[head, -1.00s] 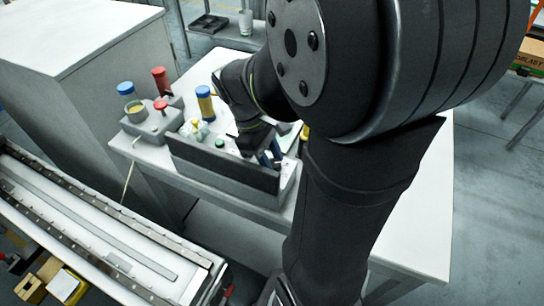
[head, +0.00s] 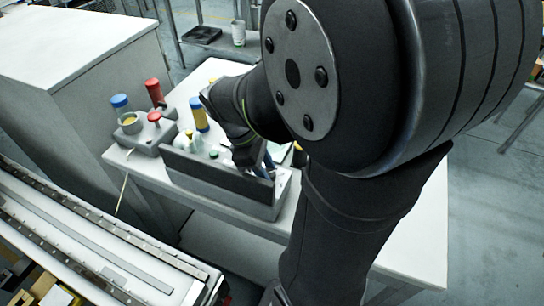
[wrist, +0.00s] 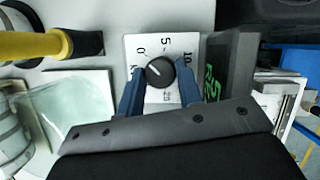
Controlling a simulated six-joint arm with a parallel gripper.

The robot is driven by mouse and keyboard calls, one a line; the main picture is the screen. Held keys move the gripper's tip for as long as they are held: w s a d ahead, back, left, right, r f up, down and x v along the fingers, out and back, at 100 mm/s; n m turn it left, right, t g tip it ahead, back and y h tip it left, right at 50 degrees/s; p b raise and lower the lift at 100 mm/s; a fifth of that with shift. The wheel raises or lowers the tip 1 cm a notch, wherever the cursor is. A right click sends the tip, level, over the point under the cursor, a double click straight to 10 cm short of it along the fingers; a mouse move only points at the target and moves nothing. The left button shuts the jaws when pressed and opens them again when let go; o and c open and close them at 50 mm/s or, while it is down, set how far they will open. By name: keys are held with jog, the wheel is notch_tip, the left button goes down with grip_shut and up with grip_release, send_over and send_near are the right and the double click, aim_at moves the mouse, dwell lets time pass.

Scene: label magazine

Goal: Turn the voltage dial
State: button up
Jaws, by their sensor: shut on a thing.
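The voltage dial (wrist: 160,72) is a round black knob with a white pointer line on a white scale plate (wrist: 133,46) marked with numbers such as 0, 5 and 10. It shows in the middle of the wrist view. My gripper (wrist: 160,85) has its two blue fingers on either side of the knob, shut on it. In the head view my gripper (head: 266,166) reaches down behind the grey panel on the table, and my arm hides the dial there.
A dark block with green digits (wrist: 212,85) stands right of the dial. A yellow-handled tool (wrist: 40,45) lies upper left, above a glass-like sheet (wrist: 72,105). In the head view, a blue-and-yellow bottle (head: 199,114) and a red-topped fixture (head: 154,117) stand left of my gripper.

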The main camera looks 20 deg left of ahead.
jog(key=o, duration=1)
jog(key=shift+c, duration=0.2)
jog(key=v, duration=1.7)
jog(key=shift+r, duration=0.2)
jog(key=shift+f, duration=0.1)
jog(key=x, duration=1.7)
jog(key=shift+f, duration=0.15)
